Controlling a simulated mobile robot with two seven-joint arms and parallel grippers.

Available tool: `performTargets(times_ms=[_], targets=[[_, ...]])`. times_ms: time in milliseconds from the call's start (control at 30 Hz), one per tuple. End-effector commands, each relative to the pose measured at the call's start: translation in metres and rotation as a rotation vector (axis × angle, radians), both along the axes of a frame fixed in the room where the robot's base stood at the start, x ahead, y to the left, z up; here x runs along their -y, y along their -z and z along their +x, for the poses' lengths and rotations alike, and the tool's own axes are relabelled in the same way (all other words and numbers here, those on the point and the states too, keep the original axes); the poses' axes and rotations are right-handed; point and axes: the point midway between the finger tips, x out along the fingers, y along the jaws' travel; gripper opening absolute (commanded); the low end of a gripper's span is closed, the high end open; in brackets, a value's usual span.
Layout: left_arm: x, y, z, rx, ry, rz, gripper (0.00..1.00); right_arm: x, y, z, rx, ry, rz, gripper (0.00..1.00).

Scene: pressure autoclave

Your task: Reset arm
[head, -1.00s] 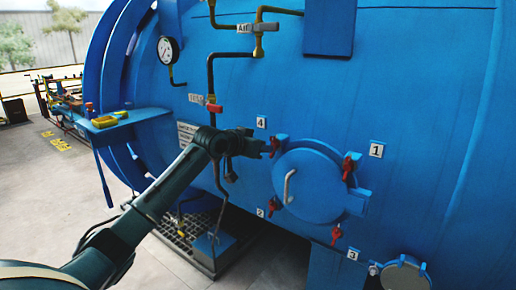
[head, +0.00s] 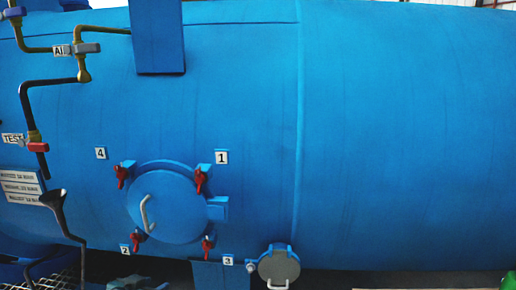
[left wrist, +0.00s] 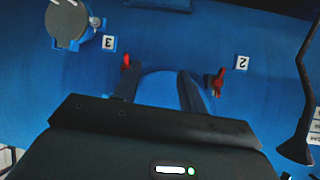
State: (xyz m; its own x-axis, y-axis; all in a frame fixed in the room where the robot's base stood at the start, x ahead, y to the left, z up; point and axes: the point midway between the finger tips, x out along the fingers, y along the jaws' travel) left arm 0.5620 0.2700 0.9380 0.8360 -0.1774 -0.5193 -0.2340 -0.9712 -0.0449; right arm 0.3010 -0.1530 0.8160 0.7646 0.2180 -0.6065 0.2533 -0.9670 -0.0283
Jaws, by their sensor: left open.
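My left gripper (left wrist: 157,78) shows in the left wrist view with its two dark fingers apart and nothing between them. The blue round hatch (left wrist: 160,92) lies beyond the fingers, partly hidden by the gripper body; I cannot tell the gap to it. In the head view the hatch (head: 165,208) is closed, with a pale handle (head: 147,214) and red clamps around it. My right gripper is not in view.
The big blue autoclave wall (head: 400,130) fills the head view. A small grey round port (head: 279,266) sits below right of the hatch. Pipes, a red valve handle (head: 38,147) and a dark funnel (head: 53,199) stand at the left. A blue box (head: 157,35) juts out above.

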Motion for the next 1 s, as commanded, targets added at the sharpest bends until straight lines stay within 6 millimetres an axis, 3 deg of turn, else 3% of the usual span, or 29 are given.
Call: performTargets(times_ms=[33,200,400,500,633,1000], targets=[[0.019,0.03,-0.029,-0.028,0.015,-0.009,0.42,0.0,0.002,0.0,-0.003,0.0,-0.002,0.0],[0.067,0.095,-0.123,-0.079,0.039,-0.027,0.42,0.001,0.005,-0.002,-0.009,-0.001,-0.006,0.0],[0.101,0.128,-0.219,-0.122,0.03,-0.036,0.42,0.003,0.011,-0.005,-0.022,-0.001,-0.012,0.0],[0.109,0.132,-0.248,-0.135,0.022,-0.035,0.42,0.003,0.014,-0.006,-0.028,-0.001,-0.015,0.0],[0.113,0.133,-0.265,-0.142,0.018,-0.031,0.42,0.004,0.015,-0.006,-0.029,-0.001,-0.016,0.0],[0.113,0.133,-0.266,-0.142,0.018,-0.031,0.42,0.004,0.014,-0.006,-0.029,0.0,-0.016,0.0]])
